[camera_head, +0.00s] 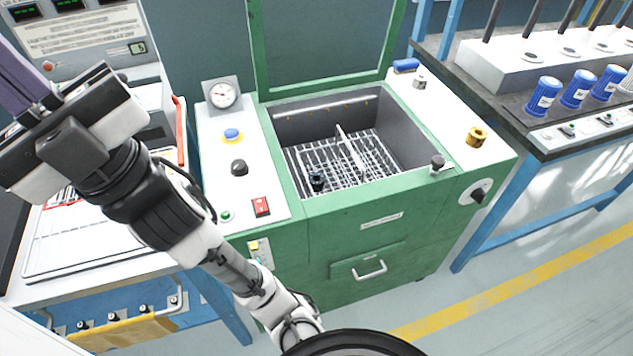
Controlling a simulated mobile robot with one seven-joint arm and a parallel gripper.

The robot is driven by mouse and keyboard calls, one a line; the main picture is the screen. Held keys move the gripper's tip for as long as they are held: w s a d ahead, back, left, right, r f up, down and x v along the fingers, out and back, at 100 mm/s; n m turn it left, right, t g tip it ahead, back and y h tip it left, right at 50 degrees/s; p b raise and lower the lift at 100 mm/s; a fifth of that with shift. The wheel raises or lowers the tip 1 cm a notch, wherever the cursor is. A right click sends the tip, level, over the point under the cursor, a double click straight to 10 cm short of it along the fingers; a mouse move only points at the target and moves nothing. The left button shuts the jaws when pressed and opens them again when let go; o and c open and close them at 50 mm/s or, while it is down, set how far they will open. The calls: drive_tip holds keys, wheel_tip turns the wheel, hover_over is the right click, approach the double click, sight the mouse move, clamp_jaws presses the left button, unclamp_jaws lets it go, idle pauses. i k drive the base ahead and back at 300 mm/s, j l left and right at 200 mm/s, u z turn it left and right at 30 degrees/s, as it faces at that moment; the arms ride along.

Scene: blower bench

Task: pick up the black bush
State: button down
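A small dark piece, likely the black bush (317,181), sits low in the wire basket (350,165) inside the open green machine (360,235), near the basket's front left corner. It is small in the picture and its shape is hard to make out. My gripper (48,118) is at the far left of the picture, high over the left bench, well away from the machine's basin.
The machine's green lid (320,45) stands raised. A brass bush (477,138) and a black knob-like piece (437,163) sit on its right side. The left panel has a gauge (222,95) and buttons. Blue cups (543,95) stand on the right bench.

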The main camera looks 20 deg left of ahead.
sight(316, 179)
drive_tip(key=i+l+u, duration=0.1)
drive_tip(key=u, duration=0.4)
drive_tip(key=l+u, duration=0.15)
drive_tip(key=u, duration=0.3)
drive_tip(key=l+u, duration=0.2)
drive_tip(key=u, duration=0.3)
drive_tip(key=l+u, duration=0.3)
drive_tip(key=l, duration=0.2)
drive_tip(key=l+u, duration=0.3)
drive_tip(key=l, duration=0.15)
drive_tip(key=k+l+u, duration=0.1)
drive_tip(key=l, duration=0.25)
drive_tip(key=k+l+u, duration=0.1)
drive_tip(key=l, duration=0.2)
drive_tip(key=k+l, duration=0.1)
drive_tip(key=l, duration=0.25)
drive_tip(key=k+l, duration=0.1)
drive_tip(key=l, duration=0.35)
drive_tip(key=k+l+u, duration=0.1)
drive_tip(key=l, duration=0.4)
drive_tip(key=i+l, duration=0.25)
